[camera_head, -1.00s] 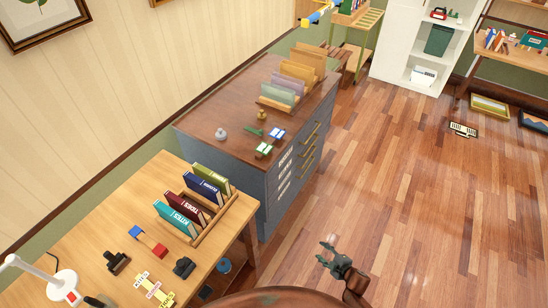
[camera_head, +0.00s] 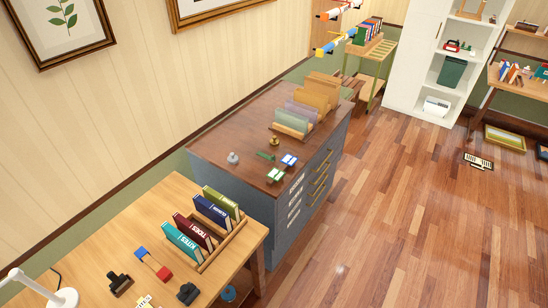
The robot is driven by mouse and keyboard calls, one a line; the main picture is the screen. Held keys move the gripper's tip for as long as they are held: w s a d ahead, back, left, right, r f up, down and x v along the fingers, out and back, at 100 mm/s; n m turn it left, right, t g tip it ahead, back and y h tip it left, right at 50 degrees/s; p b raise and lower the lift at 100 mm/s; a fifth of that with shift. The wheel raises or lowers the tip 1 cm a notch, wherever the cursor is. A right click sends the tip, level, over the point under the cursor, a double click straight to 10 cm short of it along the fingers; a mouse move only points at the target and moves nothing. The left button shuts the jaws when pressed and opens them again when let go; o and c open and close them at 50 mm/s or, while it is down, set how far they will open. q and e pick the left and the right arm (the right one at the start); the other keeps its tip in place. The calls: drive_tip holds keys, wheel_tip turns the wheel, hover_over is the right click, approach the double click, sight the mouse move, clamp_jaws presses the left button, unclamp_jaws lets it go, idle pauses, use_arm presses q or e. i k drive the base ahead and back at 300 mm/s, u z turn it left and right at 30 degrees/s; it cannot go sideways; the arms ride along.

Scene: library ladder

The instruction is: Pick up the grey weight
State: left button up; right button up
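The grey weight (camera_head: 233,158) is a small, light grey, rounded piece with a knob on top. It stands upright on the brown top of the blue-grey drawer cabinet (camera_head: 228,180), near the left end. Nothing touches it. Neither of my grippers is in view.
A brass piece (camera_head: 274,142), a green item (camera_head: 265,156) and small cards (camera_head: 289,160) lie right of the weight. A folder rack (camera_head: 291,123) stands behind them. The wooden desk (camera_head: 110,245) with books adjoins the cabinet in front. The floor (camera_head: 400,210) on the right is mostly clear.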

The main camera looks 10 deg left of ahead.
sight(233, 159)
drive_tip(key=z, duration=0.15)
drive_tip(key=i, duration=0.6)
drive_tip(key=u, duration=2.3)
